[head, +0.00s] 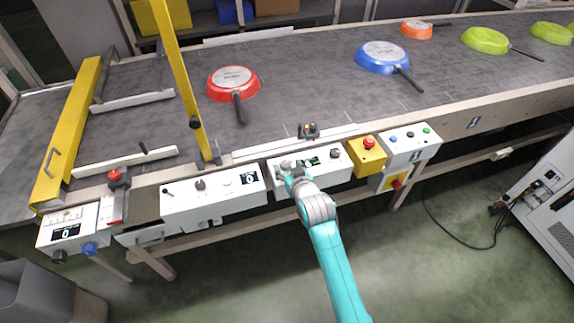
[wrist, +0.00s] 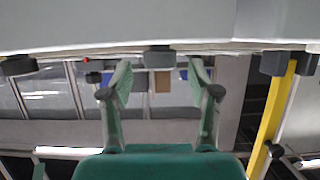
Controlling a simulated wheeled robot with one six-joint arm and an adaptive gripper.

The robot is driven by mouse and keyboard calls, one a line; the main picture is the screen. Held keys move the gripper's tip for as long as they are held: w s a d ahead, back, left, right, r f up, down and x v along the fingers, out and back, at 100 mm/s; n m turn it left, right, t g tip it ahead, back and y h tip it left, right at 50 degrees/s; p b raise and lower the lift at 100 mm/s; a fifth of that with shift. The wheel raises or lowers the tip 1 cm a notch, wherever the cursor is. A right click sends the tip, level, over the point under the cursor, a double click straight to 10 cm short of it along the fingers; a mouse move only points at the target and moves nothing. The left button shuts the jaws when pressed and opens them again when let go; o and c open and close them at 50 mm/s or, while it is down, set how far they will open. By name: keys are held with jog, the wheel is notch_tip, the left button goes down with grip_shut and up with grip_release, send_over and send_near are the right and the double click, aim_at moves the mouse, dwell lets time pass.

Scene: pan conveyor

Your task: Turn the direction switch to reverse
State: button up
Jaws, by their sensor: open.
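My gripper (head: 291,175) is at the left part of the middle white control box (head: 318,173) on the conveyor's front edge. This box carries dark knobs and a small display; its labels are too small to read, so I cannot tell which knob is the direction switch. In the wrist view, my gripper (wrist: 160,72) is open, with its two fingers apart. A grey knob (wrist: 158,57) on the pale panel (wrist: 160,22) shows between the fingertips, with a gap on each side. My gripper partly hides the box's left knob in the head view.
Another control box (head: 215,205) stands left, and a yellow box with a red button (head: 369,143) stands right. Red (head: 226,87), blue (head: 375,66) and other pans lie on the grey belt (head: 300,80). A yellow frame post (head: 180,80) rises at left.

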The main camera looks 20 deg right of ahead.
jog(key=shift+x, duration=0.9)
jog(key=c, duration=1.2)
jog(key=shift+o, duration=0.2)
jog(key=n+y, duration=0.1)
jog(key=y, duration=0.1)
jog(key=n+g+y, duration=0.1)
jog(key=n+y, duration=0.3)
jog(key=shift+w+d, duration=0.1)
jog(key=shift+d, duration=0.25)
jog(key=n+g+y, duration=0.4)
jog(key=n, duration=0.1)
jog(key=shift+w+d+y, duration=0.1)
jog(key=shift+y, duration=0.2)
jog(key=shift+n+g, duration=0.3)
